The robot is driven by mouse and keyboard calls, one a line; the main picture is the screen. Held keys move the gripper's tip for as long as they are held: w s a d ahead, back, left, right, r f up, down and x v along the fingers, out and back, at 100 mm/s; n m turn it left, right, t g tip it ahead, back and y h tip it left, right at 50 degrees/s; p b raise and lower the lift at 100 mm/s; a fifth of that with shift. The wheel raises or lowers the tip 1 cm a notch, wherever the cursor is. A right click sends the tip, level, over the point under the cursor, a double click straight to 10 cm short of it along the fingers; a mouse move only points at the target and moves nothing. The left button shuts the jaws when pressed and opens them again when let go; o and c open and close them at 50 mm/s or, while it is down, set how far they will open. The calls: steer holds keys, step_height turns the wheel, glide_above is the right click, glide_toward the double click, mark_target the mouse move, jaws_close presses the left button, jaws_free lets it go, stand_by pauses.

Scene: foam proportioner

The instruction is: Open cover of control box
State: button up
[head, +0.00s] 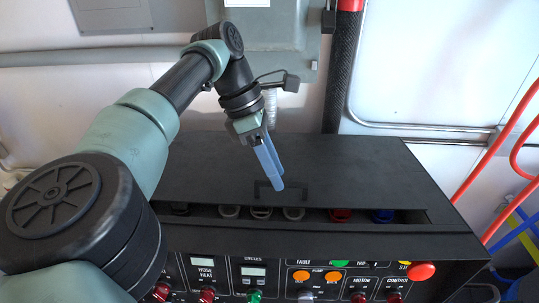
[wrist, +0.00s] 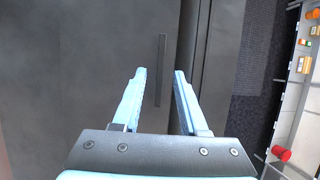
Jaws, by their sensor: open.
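The control box (head: 455,240) is a wide black console with a sloped front panel. Its flat black cover (head: 350,165) lies over the top and also fills the left of the wrist view (wrist: 70,70). A thin black handle (head: 262,192) sits near the cover's front edge. My gripper (head: 277,186) is open and empty, with pale blue fingers pointing down at the handle. In the wrist view the handle (wrist: 162,70) shows ahead of and between the fingertips (wrist: 160,73). Contact between fingers and handle cannot be told.
Several round caps (head: 262,212) show in a slot along the cover's front edge. The front panel has a red button (head: 420,271) and several knobs. A black post (head: 342,75) and a grey wall cabinet (head: 285,35) stand behind. Red rails (head: 510,140) are at right.

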steer(key=p+v, duration=0.3)
steer(key=v, duration=0.4)
stand_by(0.4)
